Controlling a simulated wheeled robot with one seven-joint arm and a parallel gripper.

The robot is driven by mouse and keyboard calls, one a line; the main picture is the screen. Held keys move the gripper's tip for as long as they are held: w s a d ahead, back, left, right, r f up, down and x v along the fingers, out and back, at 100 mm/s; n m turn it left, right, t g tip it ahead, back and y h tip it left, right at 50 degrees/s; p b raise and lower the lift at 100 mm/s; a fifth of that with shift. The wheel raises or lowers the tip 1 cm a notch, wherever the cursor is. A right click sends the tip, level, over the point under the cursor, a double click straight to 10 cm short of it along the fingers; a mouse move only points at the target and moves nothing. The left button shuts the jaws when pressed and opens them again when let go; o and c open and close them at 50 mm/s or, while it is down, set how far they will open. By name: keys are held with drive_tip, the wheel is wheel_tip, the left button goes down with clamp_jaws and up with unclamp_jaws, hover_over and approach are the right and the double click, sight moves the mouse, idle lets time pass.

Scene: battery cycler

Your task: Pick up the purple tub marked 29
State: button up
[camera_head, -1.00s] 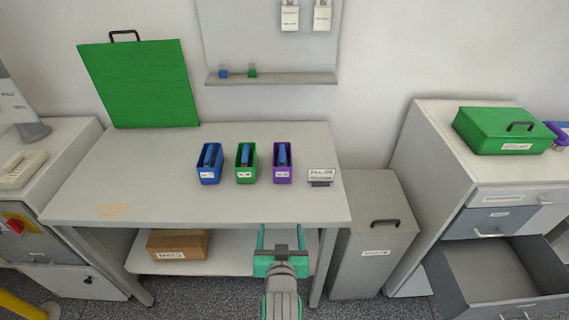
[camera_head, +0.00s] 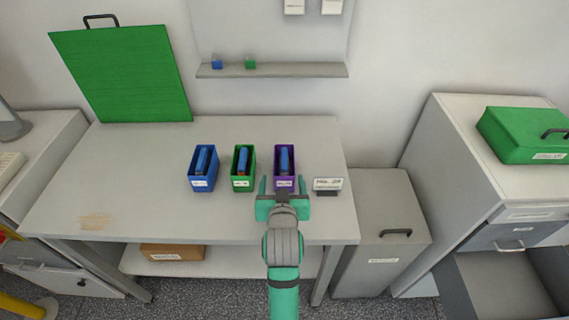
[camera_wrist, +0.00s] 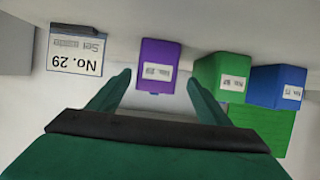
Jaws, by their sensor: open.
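The purple tub (camera_head: 285,160) stands upright on the table, the rightmost of three tubs, with a blue item (camera_head: 284,158) inside it. In the wrist view the purple tub (camera_wrist: 158,62) appears inverted, ahead of and between my finger tips; its label is too blurred to read surely. My gripper (camera_head: 284,185) is open and empty, just in front of the purple tub, with its fingers pointing at it. A sign reading No. 29 (camera_wrist: 74,52) stands beside the tub; in the head view the sign (camera_head: 328,184) is to its right.
A green tub (camera_head: 243,168) and a blue tub (camera_head: 203,168) stand left of the purple one. A green board (camera_head: 125,75) leans on the wall. The table (camera_head: 120,190) is clear at left. An open drawer (camera_head: 500,285) juts out at right.

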sight(287, 181)
drive_tip(key=shift+d+x, duration=0.2)
drive_tip(key=shift+x, duration=0.7)
drive_tip(key=shift+w+a+f, duration=0.15)
drive_tip(key=shift+w+a, duration=0.1)
drive_tip(key=shift+w+d+f, duration=0.1)
drive_tip(key=shift+w+f, duration=0.1)
drive_tip(key=shift+w, duration=0.05)
drive_tip(key=shift+w+d+f, duration=0.15)
drive_tip(key=shift+w+d, duration=0.15)
drive_tip(key=shift+d, duration=0.3)
drive_tip(key=shift+a+x, duration=0.2)
drive_tip(key=shift+x, duration=1.15)
drive_tip(key=shift+a+x, duration=0.15)
drive_tip(key=shift+x, duration=1.25)
drive_tip(key=shift+s+a, duration=0.1)
drive_tip(key=shift+a, duration=0.05)
drive_tip(key=c, duration=1.4)
drive_tip(key=shift+d+r, duration=0.25)
